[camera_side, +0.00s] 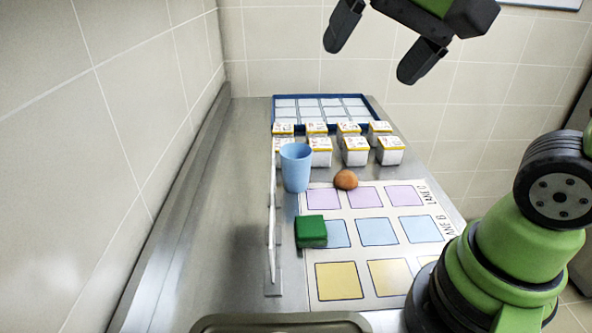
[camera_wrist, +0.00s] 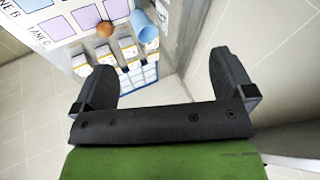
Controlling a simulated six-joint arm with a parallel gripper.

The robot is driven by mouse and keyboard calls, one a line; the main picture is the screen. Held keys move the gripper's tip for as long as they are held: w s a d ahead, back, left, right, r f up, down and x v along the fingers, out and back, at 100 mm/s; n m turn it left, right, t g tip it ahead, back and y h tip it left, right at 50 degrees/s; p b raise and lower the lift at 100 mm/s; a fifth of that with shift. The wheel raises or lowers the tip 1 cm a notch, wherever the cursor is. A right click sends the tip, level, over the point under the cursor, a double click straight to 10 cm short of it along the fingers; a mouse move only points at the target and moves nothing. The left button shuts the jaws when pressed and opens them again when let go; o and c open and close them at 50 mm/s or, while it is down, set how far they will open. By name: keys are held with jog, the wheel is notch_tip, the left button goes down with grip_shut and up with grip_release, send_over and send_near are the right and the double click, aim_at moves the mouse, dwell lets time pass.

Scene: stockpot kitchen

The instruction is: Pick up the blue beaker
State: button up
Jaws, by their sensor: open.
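The blue beaker (camera_side: 296,170) stands upright on the steel counter, left of the brown round item and in front of the white boxes. In the wrist view the beaker (camera_wrist: 146,29) shows near the top, beyond and between my fingers. My gripper (camera_side: 377,45) is open and empty, high above the counter at the top of the side view. In the wrist view its two dark fingers (camera_wrist: 167,82) are spread wide with nothing between them. The gripper is well apart from the beaker.
Several white boxes (camera_side: 355,152) stand behind the beaker, before a blue-rimmed tray (camera_side: 371,101). A brown round item (camera_side: 346,180) and a green block (camera_side: 311,231) lie near it on the lane mat (camera_side: 383,258). A thin upright panel (camera_side: 272,225) stands close on the left.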

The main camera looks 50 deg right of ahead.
jog(key=w+d+f+m+g+h, duration=0.15)
jog(key=w+m, duration=0.35)
jog(key=w, duration=0.5)
jog(key=m+g, duration=0.2)
jog(key=m, duration=0.2)
send_over(297, 161)
jog(key=s+a, duration=0.1)
jog(key=a, duration=0.1)
notch_tip(297, 161, down, 6)
jog(key=shift+w+d+f+m+g+h, duration=0.2)
jog(key=shift+w+d+f+m+g, duration=0.55)
jog(key=shift+f, duration=2.8)
jog(key=shift+w+d+f+m+g+h, duration=0.25)
jog(key=shift+d+f+m, duration=0.8)
jog(key=shift+f, duration=2.55)
jog(key=shift+w+d+f+m+g+h, duration=0.3)
jog(key=shift+w+d+f+m, duration=0.65)
jog(key=shift+f, duration=2.6)
jog(key=shift+s+a+m, duration=0.2)
jog(key=shift+a+m, duration=0.05)
jog(key=shift+a, duration=0.15)
jog(key=c, duration=0.9)
